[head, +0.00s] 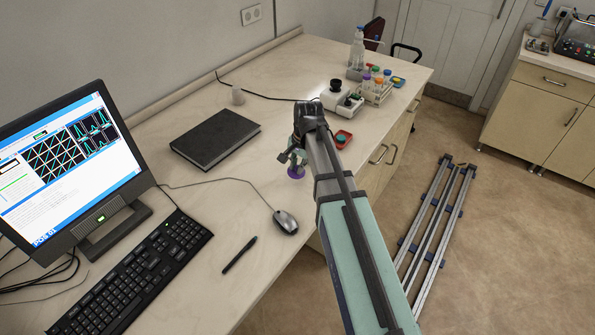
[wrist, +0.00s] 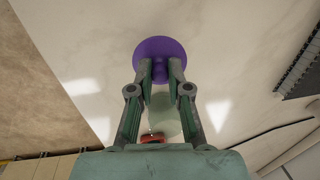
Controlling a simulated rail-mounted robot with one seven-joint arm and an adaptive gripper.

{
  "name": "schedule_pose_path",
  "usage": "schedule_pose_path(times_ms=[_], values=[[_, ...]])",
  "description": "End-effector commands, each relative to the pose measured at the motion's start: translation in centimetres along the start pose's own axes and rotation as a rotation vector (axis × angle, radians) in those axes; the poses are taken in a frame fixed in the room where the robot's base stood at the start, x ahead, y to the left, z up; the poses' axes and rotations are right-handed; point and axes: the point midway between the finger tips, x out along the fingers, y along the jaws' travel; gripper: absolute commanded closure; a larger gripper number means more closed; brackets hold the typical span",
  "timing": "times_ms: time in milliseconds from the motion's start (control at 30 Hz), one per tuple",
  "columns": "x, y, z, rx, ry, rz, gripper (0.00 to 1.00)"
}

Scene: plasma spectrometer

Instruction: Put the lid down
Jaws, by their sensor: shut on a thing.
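The lid is a round purple disc with a small knob. It shows in the wrist view (wrist: 160,48) at the fingertips and, partly hidden, in the head view (head: 296,172). My gripper (wrist: 160,68) is shut on the lid's knob. In the head view my gripper (head: 297,158) is over the worktop, near its front edge. The lid seems held above the worktop (head: 225,190); the exact gap cannot be told. A pale translucent round shape (wrist: 166,112) shows between my fingers in the wrist view; I cannot tell what it is.
A black notebook (head: 215,139) lies to the left, with a mouse (head: 285,221) and pen (head: 239,255) nearer. A white device (head: 341,98) and a rack of coloured caps (head: 375,88) stand behind. Worktop between notebook and gripper is clear.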

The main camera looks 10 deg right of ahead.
Motion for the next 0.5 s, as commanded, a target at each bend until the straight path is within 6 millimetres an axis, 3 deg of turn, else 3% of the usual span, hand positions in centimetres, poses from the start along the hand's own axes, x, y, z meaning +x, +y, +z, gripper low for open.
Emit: schedule_pose_path(times_ms=[267,500], values=[[2.9,0.5,0.0,0.001,-0.001,0.001,1.0],[3.2,0.5,0.0,0.0,0.0,0.0,1.0]])
